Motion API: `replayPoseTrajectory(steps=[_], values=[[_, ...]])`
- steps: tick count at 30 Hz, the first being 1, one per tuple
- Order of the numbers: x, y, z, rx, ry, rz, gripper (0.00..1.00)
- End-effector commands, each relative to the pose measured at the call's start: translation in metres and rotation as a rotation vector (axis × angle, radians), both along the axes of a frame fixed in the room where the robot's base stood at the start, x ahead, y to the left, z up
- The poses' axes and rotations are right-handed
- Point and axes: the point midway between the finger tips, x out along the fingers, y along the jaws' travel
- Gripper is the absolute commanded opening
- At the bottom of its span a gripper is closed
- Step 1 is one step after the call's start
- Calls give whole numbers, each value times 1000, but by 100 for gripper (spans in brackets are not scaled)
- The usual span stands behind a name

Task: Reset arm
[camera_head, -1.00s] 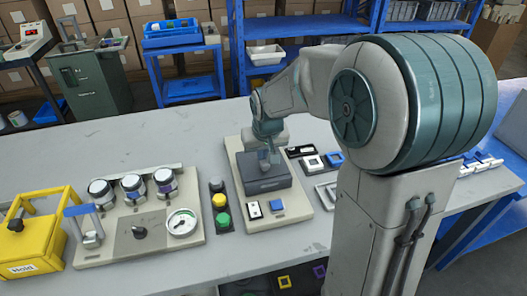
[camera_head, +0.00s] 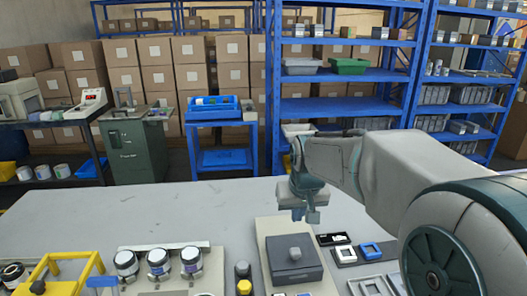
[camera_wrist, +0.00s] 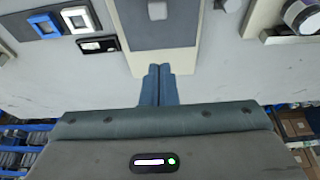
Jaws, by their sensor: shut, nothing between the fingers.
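My arm reaches in from the right in the head view, bent at the elbow. My gripper (camera_head: 313,218) hangs above the far end of the beige-based machine with a dark grey block. In the wrist view my gripper (camera_wrist: 159,72) shows two blue-grey fingers pressed together with nothing between them. The fingertips overlap the edge of the machine's base (camera_wrist: 203,20) in that view. The dark grey block (camera_head: 297,272) carries a light grey knob (camera_head: 295,253), and the fingers are apart from it.
Left of the machine stands a panel with several round dials (camera_head: 158,262) and a yellow frame (camera_head: 62,270). White (camera_head: 345,253) and blue (camera_head: 370,249) square frames lie to its right. The left back of the grey table (camera_head: 130,213) is clear. Blue shelves (camera_head: 340,104) stand behind.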

Motion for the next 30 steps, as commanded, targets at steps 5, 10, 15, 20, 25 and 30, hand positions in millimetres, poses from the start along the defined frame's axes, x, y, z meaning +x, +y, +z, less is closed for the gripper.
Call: replayPoseTrajectory(steps=[5,10,15,20,25,30], values=[[-52,-11,15,-15,18,-23,0],[-111,-23,17,-17,43,-51,0],[-163,-31,12,-10,66,-73,0],[-194,-35,5,0,81,-86,0],[-205,-36,1,5,88,-90,0],[-205,-36,1,5,88,-90,0]])
